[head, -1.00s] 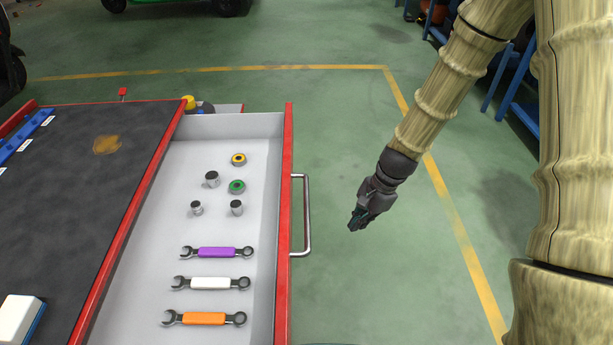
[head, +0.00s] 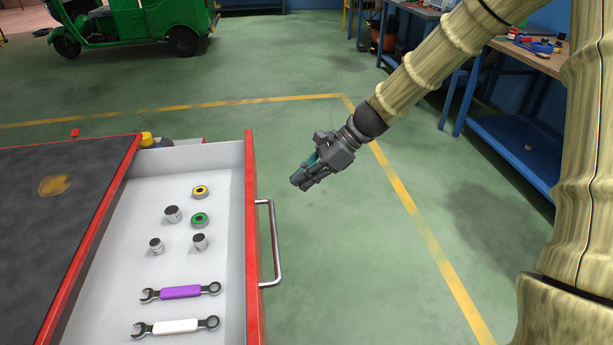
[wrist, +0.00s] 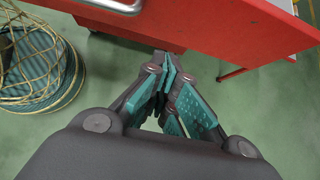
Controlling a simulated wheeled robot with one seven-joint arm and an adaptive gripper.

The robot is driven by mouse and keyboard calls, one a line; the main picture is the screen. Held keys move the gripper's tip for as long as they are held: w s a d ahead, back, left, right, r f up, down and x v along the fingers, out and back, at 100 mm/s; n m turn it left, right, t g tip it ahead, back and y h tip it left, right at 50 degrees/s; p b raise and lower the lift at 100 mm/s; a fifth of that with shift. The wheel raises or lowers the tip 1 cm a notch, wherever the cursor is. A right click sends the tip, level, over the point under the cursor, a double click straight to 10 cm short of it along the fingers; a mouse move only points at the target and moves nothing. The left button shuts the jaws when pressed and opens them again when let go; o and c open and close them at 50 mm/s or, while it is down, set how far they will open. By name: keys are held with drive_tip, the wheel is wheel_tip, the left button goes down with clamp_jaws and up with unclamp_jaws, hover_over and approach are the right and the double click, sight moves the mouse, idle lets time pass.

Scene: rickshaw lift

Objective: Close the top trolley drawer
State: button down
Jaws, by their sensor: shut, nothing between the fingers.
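The top trolley drawer (head: 140,235) is pulled out to the right of the trolley top (head: 50,200). Its red front (head: 252,230) carries a silver bar handle (head: 274,243). My gripper (head: 299,184) is in the air to the right of the drawer front, near the handle's far end, shut and empty. In the wrist view my gripper's teal-padded fingers (wrist: 168,75) are together, pointing at the red drawer front (wrist: 215,30); part of the handle (wrist: 110,5) shows at the top edge.
The drawer holds a purple wrench (head: 180,292), a white wrench (head: 176,327), sockets and two ringed pieces. A wire basket (wrist: 38,65) stands on the floor at left in the wrist view. A blue workbench (head: 520,140) is at the right. The floor right of the drawer is clear.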

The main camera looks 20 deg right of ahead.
drive_tip(key=w+a+f, duration=0.1)
drive_tip(key=a+f, duration=0.3)
drive_tip(key=a, duration=0.4)
drive_tip(key=shift+w+f+b, duration=0.2)
drive_tip(key=shift+w+b, duration=0.1)
drive_tip(key=shift+b, duration=0.1)
drive_tip(key=shift+a, duration=0.2)
